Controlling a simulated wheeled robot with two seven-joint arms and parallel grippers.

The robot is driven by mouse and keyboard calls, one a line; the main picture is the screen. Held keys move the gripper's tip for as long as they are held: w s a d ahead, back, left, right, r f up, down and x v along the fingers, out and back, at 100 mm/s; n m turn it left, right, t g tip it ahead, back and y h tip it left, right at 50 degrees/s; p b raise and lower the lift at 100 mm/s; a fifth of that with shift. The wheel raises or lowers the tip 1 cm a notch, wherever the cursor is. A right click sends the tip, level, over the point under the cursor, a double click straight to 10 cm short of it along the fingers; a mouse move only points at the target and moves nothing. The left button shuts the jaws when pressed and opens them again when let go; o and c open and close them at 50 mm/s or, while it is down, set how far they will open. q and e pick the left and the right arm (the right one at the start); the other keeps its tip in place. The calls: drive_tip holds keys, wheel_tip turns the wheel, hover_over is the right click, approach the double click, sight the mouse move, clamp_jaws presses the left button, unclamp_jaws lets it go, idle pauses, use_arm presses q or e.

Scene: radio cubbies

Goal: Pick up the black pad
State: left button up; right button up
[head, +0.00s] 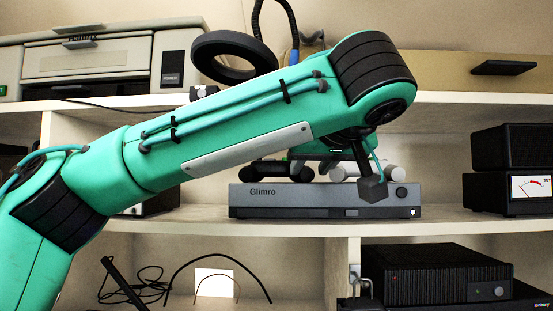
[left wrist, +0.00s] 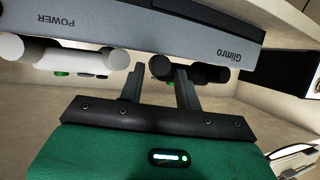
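The black pad (head: 265,172), a game controller, lies on top of the grey Glimro console (head: 300,203) on the middle shelf. A white pad (head: 392,172) lies to its right. In the upside-down left wrist view the black pad (left wrist: 208,73) is right of centre, the white pad (left wrist: 60,51) left. My left gripper (left wrist: 158,75) is open and empty. My right gripper is not in view.
A black amplifier (head: 435,274) sits in the lower right cubby. A meter unit (head: 512,168) stands at the right of the middle shelf. Cables (head: 140,284) lie in the lower left cubby.

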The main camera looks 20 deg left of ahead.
use_arm(q)
drive_tip(key=shift+p+x, duration=0.4)
drive_tip(key=shift+x, duration=0.75)
drive_tip(key=shift+s, duration=0.1)
clamp_jaws()
